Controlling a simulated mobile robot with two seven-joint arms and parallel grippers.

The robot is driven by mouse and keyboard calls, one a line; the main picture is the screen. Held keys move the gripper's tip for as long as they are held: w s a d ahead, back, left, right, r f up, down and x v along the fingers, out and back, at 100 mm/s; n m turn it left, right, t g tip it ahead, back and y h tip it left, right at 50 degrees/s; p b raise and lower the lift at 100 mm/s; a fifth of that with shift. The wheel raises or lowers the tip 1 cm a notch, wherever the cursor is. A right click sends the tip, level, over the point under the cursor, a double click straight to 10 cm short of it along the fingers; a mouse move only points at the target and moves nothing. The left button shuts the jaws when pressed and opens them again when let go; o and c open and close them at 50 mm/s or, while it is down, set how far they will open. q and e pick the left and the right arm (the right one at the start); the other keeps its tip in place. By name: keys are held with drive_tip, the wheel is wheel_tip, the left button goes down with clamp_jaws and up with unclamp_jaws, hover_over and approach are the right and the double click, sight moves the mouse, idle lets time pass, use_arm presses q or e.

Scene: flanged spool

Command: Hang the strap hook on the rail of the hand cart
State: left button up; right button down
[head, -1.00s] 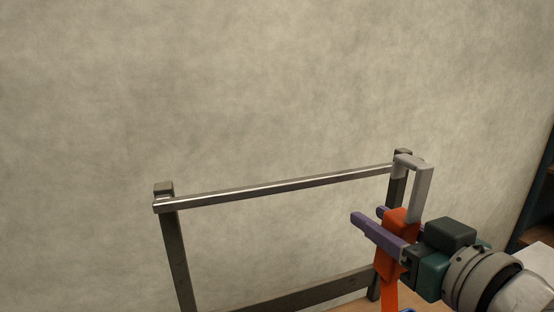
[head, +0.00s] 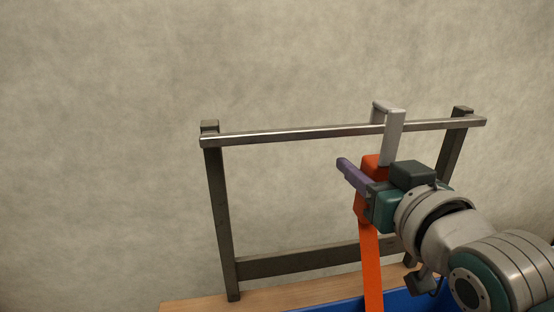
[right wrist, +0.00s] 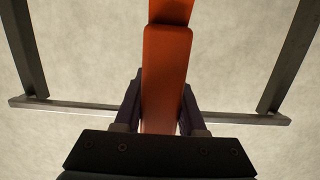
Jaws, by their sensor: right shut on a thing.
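The strap hook is a pale grey hook (head: 394,138) on an orange block (head: 370,175), with an orange strap (head: 371,265) hanging below. My right gripper (head: 358,172) is shut on the orange block; in the right wrist view the block (right wrist: 165,75) sits between its purple fingers. The cart's rail (head: 290,134) is a bare metal bar between two dark posts. The hook's long shank crosses in front of the rail, right of its middle. Its top bend is above the rail, and its short end seems to be behind it. Contact cannot be told. My left gripper is out of view.
The left post (head: 217,200) and right post (head: 451,150) carry the rail, with a lower crossbar (head: 300,262) between them. A wooden surface (head: 210,304) and a blue edge (head: 330,305) lie below. A plain wall stands behind. The rail's left part is clear.

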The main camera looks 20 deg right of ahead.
drive_tip(key=shift+w+d+f+b, duration=0.2)
drive_tip(key=shift+w+f+b, duration=0.25)
drive_tip(key=shift+w+b, duration=0.35)
drive_tip(key=shift+w+d+f+b, duration=0.2)
drive_tip(key=shift+w+f+b, duration=0.25)
drive_tip(key=shift+w+b, duration=0.3)
drive_tip(key=shift+w+d+f+b, duration=0.2)
drive_tip(key=shift+w+f+b, duration=0.25)
drive_tip(key=shift+w+b, duration=0.35)
drive_tip(key=shift+c, duration=2)
unclamp_jaws()
drive_tip(key=shift+s, duration=0.1)
